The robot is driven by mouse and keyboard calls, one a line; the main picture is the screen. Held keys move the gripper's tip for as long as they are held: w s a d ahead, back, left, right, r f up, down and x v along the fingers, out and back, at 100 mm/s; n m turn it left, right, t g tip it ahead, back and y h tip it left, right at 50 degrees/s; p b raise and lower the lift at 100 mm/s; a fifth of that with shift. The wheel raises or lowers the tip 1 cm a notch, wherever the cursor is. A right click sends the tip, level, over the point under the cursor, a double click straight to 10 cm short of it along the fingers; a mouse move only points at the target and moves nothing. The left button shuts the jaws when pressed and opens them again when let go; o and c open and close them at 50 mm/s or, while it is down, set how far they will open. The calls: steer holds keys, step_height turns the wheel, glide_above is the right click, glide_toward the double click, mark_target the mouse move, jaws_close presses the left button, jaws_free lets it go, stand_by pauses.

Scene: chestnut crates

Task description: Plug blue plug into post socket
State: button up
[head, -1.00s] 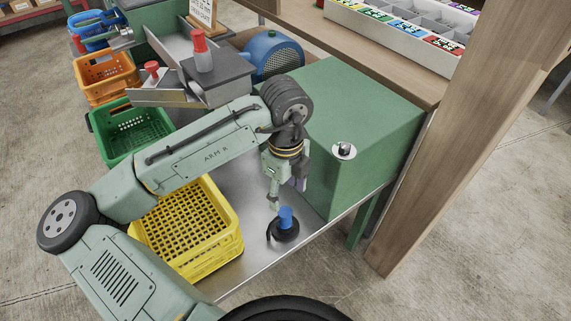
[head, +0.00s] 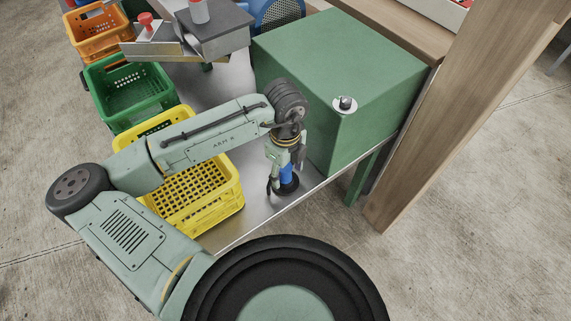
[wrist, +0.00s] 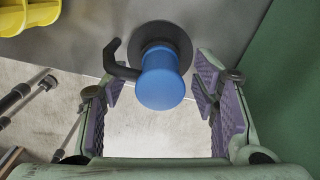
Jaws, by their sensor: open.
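The blue plug (head: 287,174) stands on the metal bench top, close to the front of the green box. In the wrist view the blue plug (wrist: 160,85) rises from a round black base (wrist: 165,38) with a black hooked cable at its left. My gripper (head: 285,178) is low at the plug. In the wrist view my gripper (wrist: 160,100) is open, with purple pads on both sides of the plug and visible gaps. A pale round fitting with a dark knob (head: 345,103) sits on the green box; I cannot tell whether it is the post socket.
The green box (head: 345,55) rises just right of my gripper. A yellow crate (head: 225,200) stands close at its left, with a green crate (head: 130,120) and an orange crate (head: 98,45) beyond. A wooden post (head: 440,130) stands right of the bench.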

jaws_close()
stand_by(1.2)
steer(key=shift+r+p, duration=0.55)
steer(key=shift+r, duration=0.05)
stand_by(0.5)
steer(key=c, duration=0.7)
jaws_free()
jaws_close()
steer(key=shift+r, duration=0.15)
